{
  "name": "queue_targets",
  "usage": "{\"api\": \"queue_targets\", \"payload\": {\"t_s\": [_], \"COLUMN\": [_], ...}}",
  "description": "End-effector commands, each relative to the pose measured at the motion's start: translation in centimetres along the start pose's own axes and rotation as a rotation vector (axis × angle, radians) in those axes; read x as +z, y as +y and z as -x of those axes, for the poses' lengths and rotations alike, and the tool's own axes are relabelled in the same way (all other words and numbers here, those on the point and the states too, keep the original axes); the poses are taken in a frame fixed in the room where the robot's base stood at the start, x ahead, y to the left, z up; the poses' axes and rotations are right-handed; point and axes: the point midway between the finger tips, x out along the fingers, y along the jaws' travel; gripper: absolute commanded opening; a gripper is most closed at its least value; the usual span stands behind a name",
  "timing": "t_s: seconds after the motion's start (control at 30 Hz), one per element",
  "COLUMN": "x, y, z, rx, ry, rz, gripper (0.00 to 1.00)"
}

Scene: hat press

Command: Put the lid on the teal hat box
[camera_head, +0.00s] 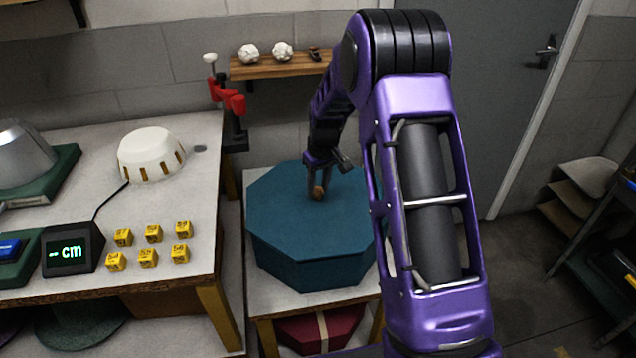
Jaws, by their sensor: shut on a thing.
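The teal hat box (310,270) is octagonal and stands on a low white-topped stand in the middle of the view. The teal lid (280,215) lies over the top of the box, with a small round wooden knob at its centre. My gripper (318,190) is shut on the knob of the lid, pointing down from above. The lid looks level and lined up with the box's sides. I cannot tell whether it is fully seated. My arm hides the right side of the box and lid.
A white worktable (205,215) on the left holds several yellow blocks (148,257), a small display (70,250) and a cream dome (150,152). A dark red box (300,332) sits under the stand. A wooden shelf (275,67) and red clamp (235,103) are behind.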

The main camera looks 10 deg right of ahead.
Motion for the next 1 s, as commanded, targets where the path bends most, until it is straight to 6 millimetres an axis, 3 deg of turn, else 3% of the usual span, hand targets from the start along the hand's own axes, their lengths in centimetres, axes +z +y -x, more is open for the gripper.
{"api": "queue_targets", "payload": {"t_s": [1.0], "x": [0.2], "y": [0.0], "z": [-1.4], "rx": [0.0], "ry": [0.001], "rz": [0.0], "gripper": [0.0]}}
